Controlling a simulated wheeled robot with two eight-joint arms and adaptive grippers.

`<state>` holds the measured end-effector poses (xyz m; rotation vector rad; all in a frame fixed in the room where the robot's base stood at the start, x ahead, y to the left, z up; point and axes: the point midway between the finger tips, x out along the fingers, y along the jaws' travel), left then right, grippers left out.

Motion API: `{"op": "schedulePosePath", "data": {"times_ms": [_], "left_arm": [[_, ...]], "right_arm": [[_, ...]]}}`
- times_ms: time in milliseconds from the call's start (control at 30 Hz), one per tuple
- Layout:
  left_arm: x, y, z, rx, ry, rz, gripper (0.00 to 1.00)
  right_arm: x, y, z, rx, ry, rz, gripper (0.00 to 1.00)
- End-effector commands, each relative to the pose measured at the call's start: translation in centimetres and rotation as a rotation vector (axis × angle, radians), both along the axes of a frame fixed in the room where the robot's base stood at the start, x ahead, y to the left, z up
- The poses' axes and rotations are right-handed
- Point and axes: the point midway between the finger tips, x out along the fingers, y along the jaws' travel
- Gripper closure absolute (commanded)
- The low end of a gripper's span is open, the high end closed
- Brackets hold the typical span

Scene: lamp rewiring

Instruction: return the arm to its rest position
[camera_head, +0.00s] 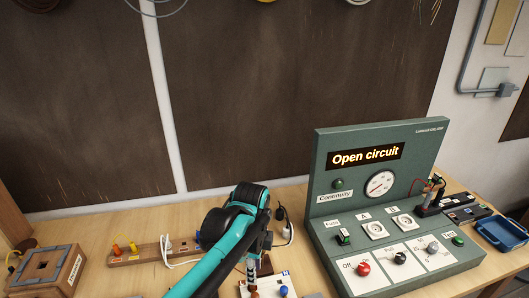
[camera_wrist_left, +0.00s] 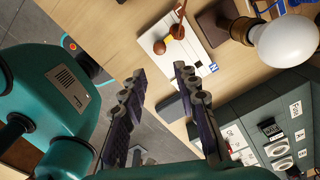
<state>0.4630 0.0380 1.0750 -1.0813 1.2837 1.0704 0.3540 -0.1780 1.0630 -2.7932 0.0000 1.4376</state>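My left arm, teal and black, comes up from the bottom of the head view, left of the test panel, and bends down over the bench. Its gripper is mostly hidden there. In the left wrist view the left gripper (camera_wrist_left: 160,73) shows two dark fingers spread apart with nothing between them. My right gripper is in neither view.
The green test panel (camera_head: 322,215) reads "Open circuit". A white terminal board (camera_wrist_left: 197,62) and a bulb (camera_wrist_left: 285,42) lie beyond the fingers.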

Motion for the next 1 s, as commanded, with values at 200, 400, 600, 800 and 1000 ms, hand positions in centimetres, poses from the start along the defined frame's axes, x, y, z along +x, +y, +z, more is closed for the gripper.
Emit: {"op": "schedulePosePath", "data": {"times_ms": [200,400,600,800,1000], "left_arm": [[-2.5,4.1,0.5,-0.058,-0.121,0.380,0.70],[-6.5,9.1,-0.2,-0.212,-0.288,0.962,0.70],[-9.6,12.5,-2.0,-0.409,-0.402,1.436,0.70],[-10.8,13.9,-3.2,-0.530,-0.443,1.658,0.70],[-10.9,14.1,-3.2,-0.548,-0.446,1.688,0.70]], "right_arm": [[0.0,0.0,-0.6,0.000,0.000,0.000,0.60],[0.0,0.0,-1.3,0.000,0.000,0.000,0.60],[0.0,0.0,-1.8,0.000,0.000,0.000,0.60],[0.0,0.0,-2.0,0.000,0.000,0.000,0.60],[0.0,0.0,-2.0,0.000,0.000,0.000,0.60]]}}
